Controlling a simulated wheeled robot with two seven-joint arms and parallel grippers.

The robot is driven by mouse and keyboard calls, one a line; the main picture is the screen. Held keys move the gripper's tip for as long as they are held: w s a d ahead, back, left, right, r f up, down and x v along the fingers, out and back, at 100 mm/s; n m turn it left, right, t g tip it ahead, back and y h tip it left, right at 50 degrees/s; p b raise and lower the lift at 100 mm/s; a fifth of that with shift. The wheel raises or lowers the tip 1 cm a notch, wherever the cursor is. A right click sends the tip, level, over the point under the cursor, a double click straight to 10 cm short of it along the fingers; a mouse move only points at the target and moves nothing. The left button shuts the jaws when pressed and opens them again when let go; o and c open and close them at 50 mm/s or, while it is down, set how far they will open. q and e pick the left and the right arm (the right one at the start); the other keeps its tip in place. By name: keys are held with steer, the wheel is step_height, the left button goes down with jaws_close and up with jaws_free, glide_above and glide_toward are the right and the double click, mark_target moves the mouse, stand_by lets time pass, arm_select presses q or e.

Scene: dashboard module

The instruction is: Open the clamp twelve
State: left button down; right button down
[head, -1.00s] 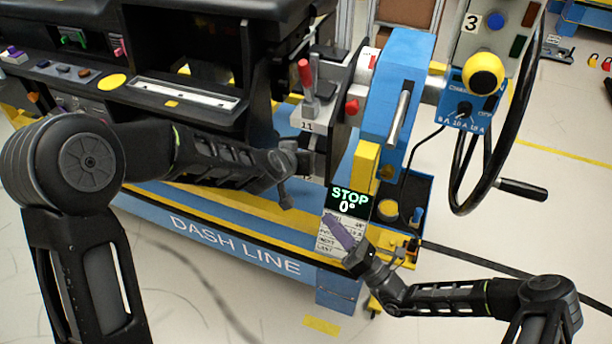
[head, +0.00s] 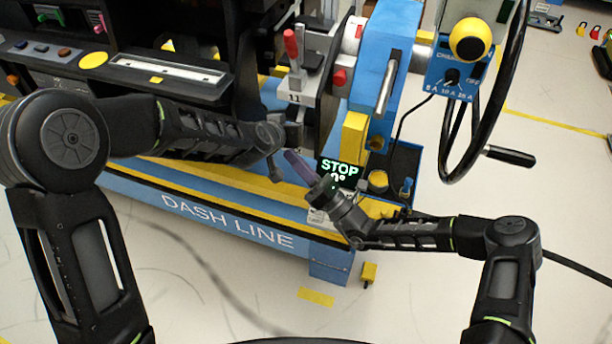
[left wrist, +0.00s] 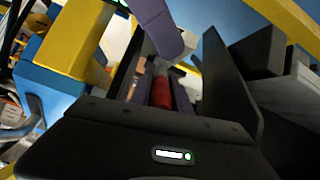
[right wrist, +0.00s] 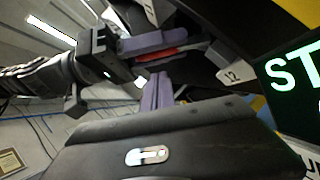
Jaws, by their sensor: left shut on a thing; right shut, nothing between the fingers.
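Clamp twelve shows by its white "12" tag (right wrist: 232,75) in the right wrist view; in the head view it is hidden behind my arms and the fixture. Its red handle (left wrist: 161,90) lies between the purple fingers of my left gripper (right wrist: 165,47), which is shut on it. In the head view the left gripper's fingertips are hidden. My right gripper (head: 297,166) is shut and empty, its purple fingers pointing up and left. In the left wrist view its fingertips (left wrist: 168,42) are close to the red handle; I cannot tell whether they touch.
Clamp eleven (head: 291,50), with an upright red handle, stands above. A STOP display (head: 340,169) is just right of my right gripper. A yellow block (head: 353,137), a blue upright (head: 385,55) and a black handwheel (head: 490,110) are to the right.

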steer(key=shift+w+r, duration=0.8)
steer(key=shift+r, duration=0.2)
arm_select(q)
steer(key=shift+d, duration=0.15)
arm_select(e)
steer(key=shift+w+d+r, duration=0.15)
steer(key=shift+w+r, duration=0.2)
steer(key=shift+r, duration=0.45)
arm_select(q)
steer(key=c, duration=1.6)
jaws_free()
steer(key=shift+s, duration=0.1)
steer(key=shift+c, duration=0.2)
steer(key=o, duration=0.4)
steer(key=shift+f, duration=0.1)
arm_select(e)
steer(key=shift+f, duration=0.1)
